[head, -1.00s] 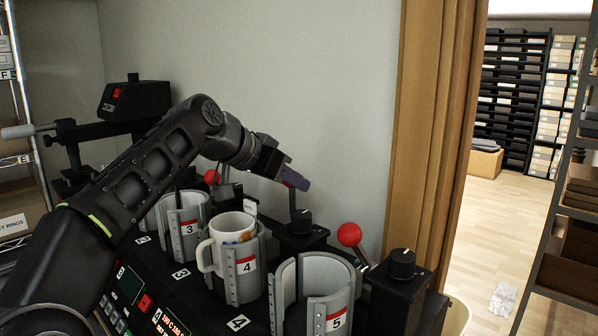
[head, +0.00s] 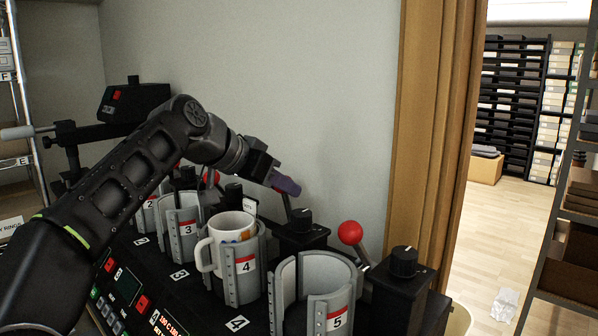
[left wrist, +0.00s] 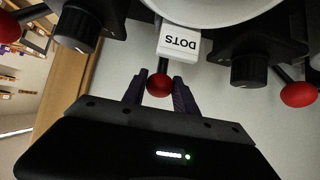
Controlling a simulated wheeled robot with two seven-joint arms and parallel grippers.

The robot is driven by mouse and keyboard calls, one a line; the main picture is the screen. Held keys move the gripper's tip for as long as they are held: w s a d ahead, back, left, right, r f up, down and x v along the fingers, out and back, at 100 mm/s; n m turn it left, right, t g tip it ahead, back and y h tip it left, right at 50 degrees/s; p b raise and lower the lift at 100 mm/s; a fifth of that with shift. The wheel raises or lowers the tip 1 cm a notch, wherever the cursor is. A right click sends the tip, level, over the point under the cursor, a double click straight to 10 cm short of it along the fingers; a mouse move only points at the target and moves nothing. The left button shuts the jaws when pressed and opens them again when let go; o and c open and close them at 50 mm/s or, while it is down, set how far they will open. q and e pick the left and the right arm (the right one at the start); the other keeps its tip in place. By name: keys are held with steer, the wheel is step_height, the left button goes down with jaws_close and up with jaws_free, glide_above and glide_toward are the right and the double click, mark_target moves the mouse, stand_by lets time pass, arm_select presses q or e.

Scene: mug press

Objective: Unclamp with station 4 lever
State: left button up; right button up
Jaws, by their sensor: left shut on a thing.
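The station 4 lever (head: 287,203) rises behind the station 4 press, its shaft tilted a little to the left in the head view. My left gripper (head: 287,185) is shut on the lever's top end. In the left wrist view the lever's red ball (left wrist: 159,85) sits between the two dark fingers (left wrist: 159,92). A white mug (head: 231,232) with a handle on its left stands upright inside the grey station 4 clamp (head: 246,277). Whether the clamp touches the mug all round cannot be told. My right gripper is not in view.
The empty station 5 clamp (head: 337,310) stands in front right, with its red-balled lever (head: 350,232) and black knob (head: 403,261). The station 3 clamp (head: 184,236) is to the left. A white "DOTS" tag (left wrist: 179,42) is close to the gripped ball. The wall is behind.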

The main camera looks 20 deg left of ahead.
arm_select(q)
steer(key=shift+s+a+f+b, duration=0.15)
steer(key=shift+s+f+b, duration=0.2)
steer(key=shift+s+b, duration=0.1)
steer(key=shift+s+a+f+b, duration=0.1)
steer(key=shift+s+a+b, duration=0.1)
steer(key=shift+s+b, duration=0.25)
steer(key=shift+s, duration=0.1)
steer(key=o, duration=0.9)
steer(key=r+p, duration=0.1)
steer(key=r, duration=0.1)
steer(key=s+r+p, duration=0.1)
steer(key=r+p, duration=0.3)
steer(key=shift+s+a+r, duration=0.2)
steer(key=shift+s+a, duration=0.05)
